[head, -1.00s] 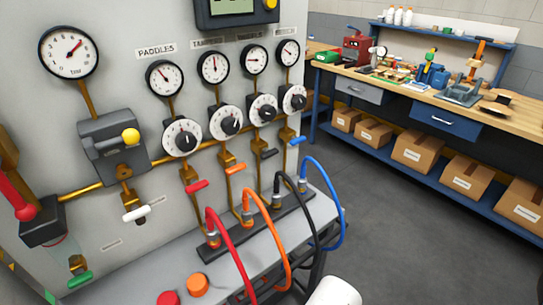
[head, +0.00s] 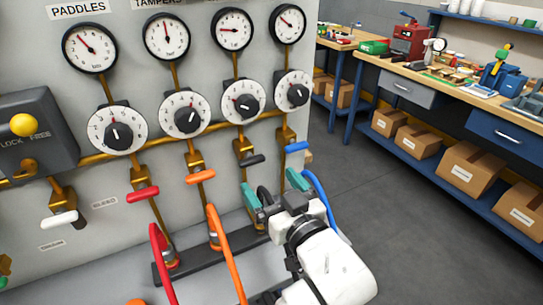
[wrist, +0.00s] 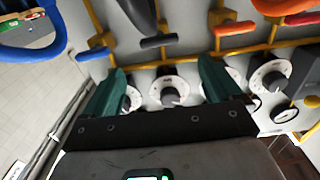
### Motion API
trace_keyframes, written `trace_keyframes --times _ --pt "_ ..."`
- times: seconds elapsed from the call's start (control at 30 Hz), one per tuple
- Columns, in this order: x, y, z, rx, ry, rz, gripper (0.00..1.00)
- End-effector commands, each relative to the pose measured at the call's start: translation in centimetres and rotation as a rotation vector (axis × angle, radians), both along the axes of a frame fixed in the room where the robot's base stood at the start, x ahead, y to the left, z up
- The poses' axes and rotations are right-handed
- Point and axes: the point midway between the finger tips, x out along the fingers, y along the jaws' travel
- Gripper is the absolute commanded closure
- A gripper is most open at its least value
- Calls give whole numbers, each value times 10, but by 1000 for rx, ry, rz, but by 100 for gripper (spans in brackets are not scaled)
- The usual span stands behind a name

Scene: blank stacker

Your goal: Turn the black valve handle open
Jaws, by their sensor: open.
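The black valve handle (head: 252,161) is a short dark lever on a brass valve, third in a row between the orange handle and the blue handle. It points to the right with a slight upward tilt. In the wrist view the black handle (wrist: 158,42) shows beyond my fingertips, in the gap between them. My gripper (head: 273,188) has teal fingers and is just below and to the right of the handle, apart from it. In the wrist view my gripper (wrist: 163,72) is open with nothing between the fingers.
The orange handle (head: 201,177) and red handle (head: 143,194) are to the left. The blue handle (head: 297,147) is close on the right. The blue hose (head: 319,192) runs beside my gripper, and the black hose (wrist: 136,14) is close to it. White dials (head: 243,102) sit above.

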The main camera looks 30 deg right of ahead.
Motion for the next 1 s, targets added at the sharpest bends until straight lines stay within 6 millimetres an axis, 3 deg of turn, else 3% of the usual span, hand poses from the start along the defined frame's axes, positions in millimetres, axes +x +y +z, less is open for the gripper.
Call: trace_keyframes --times 0.5,0.7,1.0 --pt "85 0 0 -2 4 -1 8" --pt "98 -1 0 0 4 -1 8" --pt "99 -1 -1 0 5 -1 8"
